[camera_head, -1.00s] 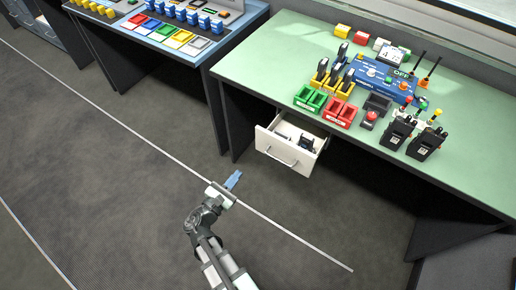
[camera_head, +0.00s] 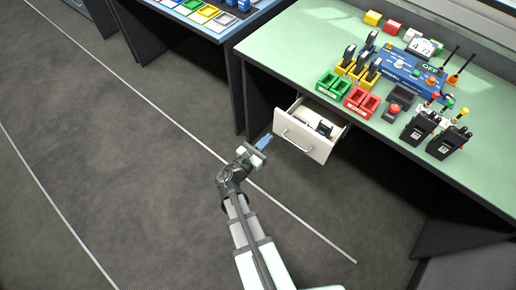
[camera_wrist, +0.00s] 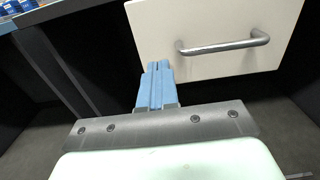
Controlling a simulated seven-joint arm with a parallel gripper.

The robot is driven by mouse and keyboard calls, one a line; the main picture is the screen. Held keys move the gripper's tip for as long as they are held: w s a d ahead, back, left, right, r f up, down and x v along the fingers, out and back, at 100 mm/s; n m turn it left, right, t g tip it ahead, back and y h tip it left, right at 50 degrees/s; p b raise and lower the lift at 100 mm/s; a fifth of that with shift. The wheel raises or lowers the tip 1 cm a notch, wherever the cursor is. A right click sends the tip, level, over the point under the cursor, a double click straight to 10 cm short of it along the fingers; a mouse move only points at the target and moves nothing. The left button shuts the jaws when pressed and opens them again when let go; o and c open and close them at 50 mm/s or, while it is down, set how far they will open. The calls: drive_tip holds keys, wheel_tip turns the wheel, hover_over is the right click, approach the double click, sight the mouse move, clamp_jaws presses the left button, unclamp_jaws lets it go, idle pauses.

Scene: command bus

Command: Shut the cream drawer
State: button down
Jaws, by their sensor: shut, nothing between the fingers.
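The cream drawer (camera_head: 304,136) stands pulled out under the front edge of the green-topped desk, with a few dark and light items inside. Its front with a grey bar handle also fills the upper right of the wrist view (camera_wrist: 225,22). My gripper (camera_head: 266,139) is just in front of the drawer's left side, its blue fingers shut together with nothing between them. In the wrist view the fingertips (camera_wrist: 158,66) overlap the lower left part of the drawer front, left of the handle. I cannot tell whether they touch it.
The green desk (camera_head: 290,55) holds red and green bins (camera_head: 345,92), a blue control box (camera_head: 405,68) and two black radios (camera_head: 432,136). A blue-topped table (camera_head: 205,18) stands at the back left. The grey floor to the left is clear.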

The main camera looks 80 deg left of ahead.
sight(280, 126)
drive_tip(key=shift+x, duration=2.7)
drive_tip(key=shift+a, duration=0.1)
drive_tip(key=x, duration=1.3)
drive_tip(key=shift+a+f, duration=0.1)
drive_tip(key=shift+f, duration=0.05)
drive_tip(key=shift+w+a, duration=0.3)
drive_tip(key=shift+w, duration=0.15)
drive_tip(key=v, duration=1.5)
